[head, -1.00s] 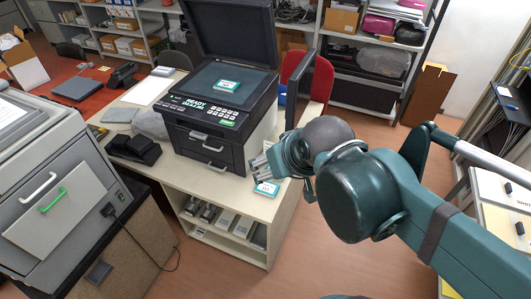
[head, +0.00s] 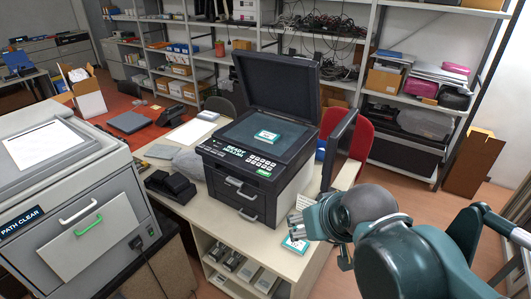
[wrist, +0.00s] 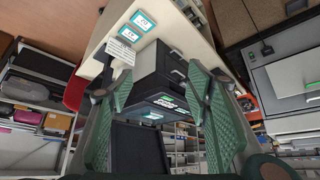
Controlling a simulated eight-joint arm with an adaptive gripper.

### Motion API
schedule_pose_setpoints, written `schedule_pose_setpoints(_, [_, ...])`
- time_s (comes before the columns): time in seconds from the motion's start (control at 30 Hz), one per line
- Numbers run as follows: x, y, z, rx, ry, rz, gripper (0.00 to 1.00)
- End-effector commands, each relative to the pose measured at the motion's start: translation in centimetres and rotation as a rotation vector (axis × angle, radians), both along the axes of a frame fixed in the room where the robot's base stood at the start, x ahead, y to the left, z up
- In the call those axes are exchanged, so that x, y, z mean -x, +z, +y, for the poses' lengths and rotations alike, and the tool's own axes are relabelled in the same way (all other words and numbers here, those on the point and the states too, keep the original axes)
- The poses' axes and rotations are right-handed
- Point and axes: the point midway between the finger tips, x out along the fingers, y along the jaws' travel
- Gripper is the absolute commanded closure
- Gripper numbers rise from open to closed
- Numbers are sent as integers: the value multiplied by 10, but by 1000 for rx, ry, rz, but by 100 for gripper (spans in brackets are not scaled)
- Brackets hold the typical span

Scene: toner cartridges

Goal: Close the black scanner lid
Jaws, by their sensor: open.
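The black scanner lid (head: 278,88) stands raised at the back of the black printer (head: 250,190) on the desk. Its glass is bare except for a teal-and-white card (head: 268,135). My gripper (head: 312,222) is in front and to the right of the printer, low near the desk's right edge, and apart from the lid. It holds nothing that I can see. In the wrist view my gripper (wrist: 155,105) has its two green fingers wide apart, with the printer (wrist: 165,65) and the dark raised lid (wrist: 140,150) showing between and beyond them.
A thin dark monitor (head: 338,148) stands upright right of the printer, close to my gripper. Another teal-and-white card (head: 296,243) lies on the desk's front right. A red chair (head: 362,140) is behind. A grey machine (head: 65,180) stands at left.

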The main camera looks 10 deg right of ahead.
Motion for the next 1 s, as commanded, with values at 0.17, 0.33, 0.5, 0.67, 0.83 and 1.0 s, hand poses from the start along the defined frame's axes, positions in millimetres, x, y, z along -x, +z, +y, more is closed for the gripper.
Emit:
schedule_pose_setpoints(0.17, [-1,1,0,0,0,0,76])
schedule_pose_setpoints(0.33, [-8,9,-1,0,-3,1,98])
schedule_pose_setpoints(0.5, [-28,34,-4,4,-10,3,100])
schedule_pose_setpoints(0.67, [-58,68,-8,9,-20,7,100])
schedule_pose_setpoints(0.83, [-96,107,-13,15,-33,11,100])
schedule_pose_setpoints(1.0, [-134,144,-19,20,-46,15,100])
